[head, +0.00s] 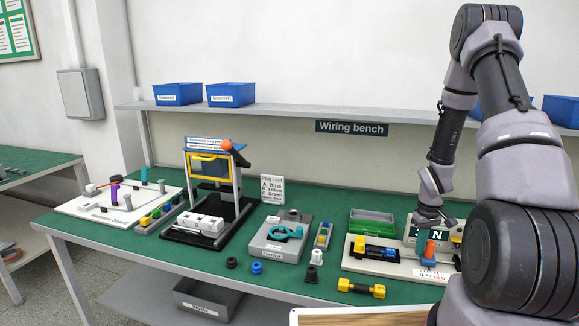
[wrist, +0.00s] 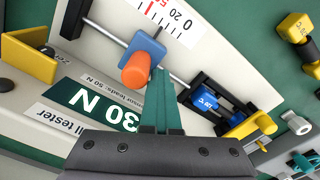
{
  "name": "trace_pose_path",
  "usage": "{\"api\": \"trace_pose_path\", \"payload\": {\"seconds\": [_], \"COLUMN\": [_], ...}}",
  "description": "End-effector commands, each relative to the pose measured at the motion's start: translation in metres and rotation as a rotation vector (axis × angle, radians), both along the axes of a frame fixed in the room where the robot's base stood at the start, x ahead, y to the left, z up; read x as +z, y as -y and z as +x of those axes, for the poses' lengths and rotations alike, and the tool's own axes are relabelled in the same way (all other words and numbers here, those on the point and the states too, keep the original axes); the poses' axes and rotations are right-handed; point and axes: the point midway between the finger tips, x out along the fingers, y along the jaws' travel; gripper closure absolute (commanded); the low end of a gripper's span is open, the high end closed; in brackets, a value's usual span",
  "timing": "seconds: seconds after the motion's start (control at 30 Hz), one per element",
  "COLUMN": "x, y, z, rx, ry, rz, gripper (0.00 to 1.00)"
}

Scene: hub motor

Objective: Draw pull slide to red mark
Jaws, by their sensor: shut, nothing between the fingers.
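The pull slide is a blue block (wrist: 146,48) with an orange knob (wrist: 135,72), on a thin metal rail in the wrist view. In the head view the orange knob (head: 430,248) stands on the tester at the right. A white scale plate (wrist: 178,22) with numbers and a red mark (wrist: 151,9) lies alongside the rail, above the block in the wrist view. My gripper (wrist: 162,72) has its teal fingers closed together and empty, pointing down just right of the knob. I cannot tell whether they touch it. In the head view the fingertips are not clear.
A black holder with a blue weight (wrist: 205,101) and yellow end (wrist: 262,122) stands on the tester base. A yellow bracket (wrist: 28,58) is at the left. A yellow-and-black part (head: 361,288) lies in front of the tester. A green tray (head: 371,222) stands behind it.

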Motion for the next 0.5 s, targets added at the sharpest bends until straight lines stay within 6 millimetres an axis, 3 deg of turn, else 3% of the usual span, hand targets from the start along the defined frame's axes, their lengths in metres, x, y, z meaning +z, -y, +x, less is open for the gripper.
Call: {"api": "trace_pose_path", "payload": {"seconds": [0.5], "x": [-0.0001], "y": [0.0112], "z": [-0.0034], "rx": [-0.002], "ry": [-0.001], "rz": [-0.001], "gripper": [1.00]}}
